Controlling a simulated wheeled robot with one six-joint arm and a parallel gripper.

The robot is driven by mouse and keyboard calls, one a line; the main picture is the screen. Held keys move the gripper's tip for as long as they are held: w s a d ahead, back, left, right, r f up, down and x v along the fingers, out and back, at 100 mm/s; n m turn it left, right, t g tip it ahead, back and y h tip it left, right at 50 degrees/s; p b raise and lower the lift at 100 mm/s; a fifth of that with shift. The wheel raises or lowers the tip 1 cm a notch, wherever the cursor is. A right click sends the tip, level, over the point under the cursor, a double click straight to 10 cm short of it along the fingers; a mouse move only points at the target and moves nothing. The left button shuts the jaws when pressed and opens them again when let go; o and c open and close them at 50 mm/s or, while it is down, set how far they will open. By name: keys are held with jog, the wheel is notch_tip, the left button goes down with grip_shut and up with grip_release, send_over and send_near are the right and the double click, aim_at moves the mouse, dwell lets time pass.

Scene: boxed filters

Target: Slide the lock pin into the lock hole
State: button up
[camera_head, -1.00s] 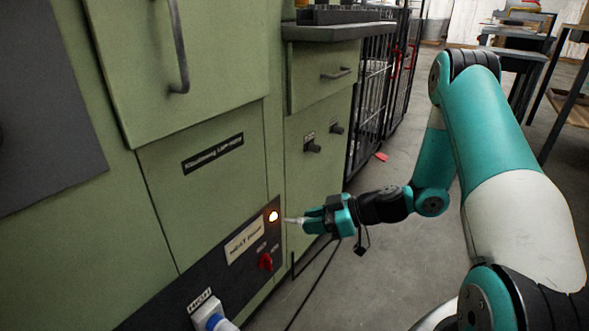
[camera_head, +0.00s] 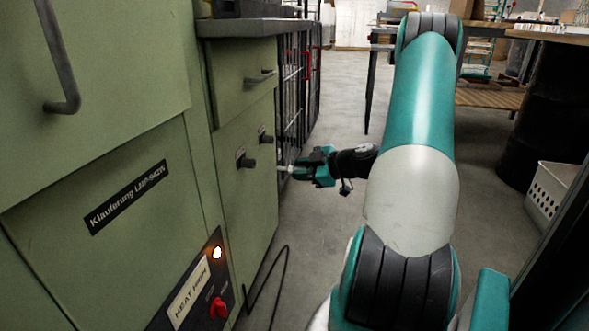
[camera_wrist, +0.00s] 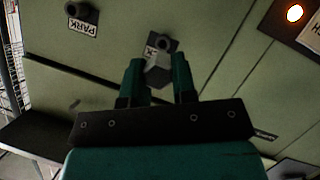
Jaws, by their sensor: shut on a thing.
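My gripper (camera_head: 300,168) is shut on the lock pin (camera_head: 283,168), whose pale tip points left toward the green cabinet. In the wrist view, the grey pin (camera_wrist: 158,74) sits between the two teal fingers. The lock hole is at a dark round fitting (camera_head: 249,162) on the cabinet front, beside a small label; the pin tip is apart from it, to its right. In the wrist view that fitting (camera_wrist: 164,43) is just above the pin, with its label partly hidden. A similar fitting (camera_head: 266,138) is farther along; the wrist view shows it (camera_wrist: 79,11) labelled PARK.
A panel with a glowing lamp (camera_head: 217,253) and a red switch (camera_head: 218,307) is at lower left. A drawer handle (camera_head: 262,77) sticks out above the fittings.

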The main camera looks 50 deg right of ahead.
aim_at(248, 163)
jog(key=shift+s+d+f+b, duration=0.1)
jog(key=shift+s+d+b, duration=0.1)
jog(key=shift+d+b, duration=0.1)
jog(key=shift+w+a+b, duration=0.15)
jog(key=shift+w+a, duration=0.25)
jog(key=shift+w, duration=0.5)
jog(key=shift+w+a+b, duration=0.15)
jog(key=shift+w+a, duration=0.2)
jog(key=shift+w, duration=0.55)
jog(key=shift+w+a+b, duration=0.15)
jog(key=shift+w+a, duration=0.25)
jog(key=shift+w, duration=0.5)
jog(key=shift+b, duration=1.05)
jog(key=shift+w+a, duration=0.1)
jog(key=shift+w, duration=0.1)
jog(key=shift+w+a, duration=0.2)
jog(key=shift+w, duration=0.3)
jog(key=shift+w+a, duration=0.2)
jog(key=shift+w, duration=0.25)
jog(key=shift+w, duration=0.1)
jog(key=shift+w+a+b, duration=0.25)
jog(key=shift+w+b, duration=0.05)
jog(key=shift+w, duration=0.15)
jog(key=shift+w, duration=0.15)
